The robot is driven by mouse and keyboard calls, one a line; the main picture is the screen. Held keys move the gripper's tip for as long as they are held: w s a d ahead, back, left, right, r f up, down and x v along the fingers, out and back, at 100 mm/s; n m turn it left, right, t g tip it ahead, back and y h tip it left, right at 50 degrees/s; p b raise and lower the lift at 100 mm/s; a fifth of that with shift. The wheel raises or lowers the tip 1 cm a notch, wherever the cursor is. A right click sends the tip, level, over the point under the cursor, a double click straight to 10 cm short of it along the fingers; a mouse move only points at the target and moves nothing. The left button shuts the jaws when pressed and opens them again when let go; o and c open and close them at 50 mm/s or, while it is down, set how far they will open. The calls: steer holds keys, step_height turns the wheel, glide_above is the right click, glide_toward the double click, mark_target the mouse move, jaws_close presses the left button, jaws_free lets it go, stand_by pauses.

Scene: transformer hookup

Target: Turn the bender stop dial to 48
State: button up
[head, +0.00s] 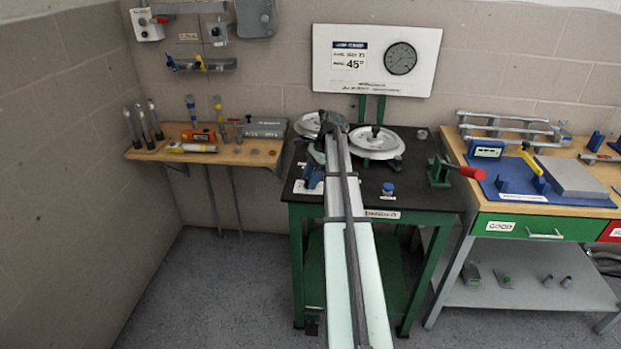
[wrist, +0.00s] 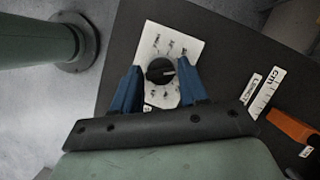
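The stop dial is a black round knob (wrist: 160,70) on a white plate (wrist: 180,38) with printed marks, seen in the wrist view. A pale pointer line on the knob points roughly right; the numbers are too small to read. My gripper (wrist: 161,66) has two blue fingers, one on each side of the knob, with visible gaps between them and it. Nothing is held. In the head view, the white plate (head: 306,188) shows at the left of the black bench top, and the knob is hidden by my gripper.
The black bench (head: 425,197) carries two pale discs, one a handwheel (head: 376,145), a blue-capped item (head: 388,189) and a red-handled green clamp (head: 440,172). A wall board (head: 375,60) reads about 45°. In the wrist view, an orange part (wrist: 290,130) lies right.

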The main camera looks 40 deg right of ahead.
steer(key=shift+o, duration=1.4)
steer(key=v, duration=1.3)
steer(key=shift+d+r, duration=0.15)
steer(key=shift+r, duration=0.2)
